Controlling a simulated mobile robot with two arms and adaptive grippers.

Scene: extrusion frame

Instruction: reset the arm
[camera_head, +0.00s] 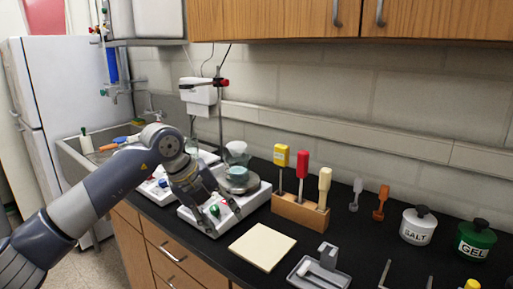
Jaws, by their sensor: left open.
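My left arm (95,195) comes in from the lower left and reaches over the black counter. My left gripper (222,218) points down over the front of a white hot-plate-like device (250,200). Its fingers are apart and I see nothing held between them. Whether the fingertips touch the device is hard to tell. My right gripper does not show.
Behind the gripper, glassware (237,155) stands on the device. A wooden block (299,213) holds yellow, red and cream-handled tools. A beige tile (262,247), a grey tray (318,275), a salt jar (418,226) and a gel jar (475,240) are to the right.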

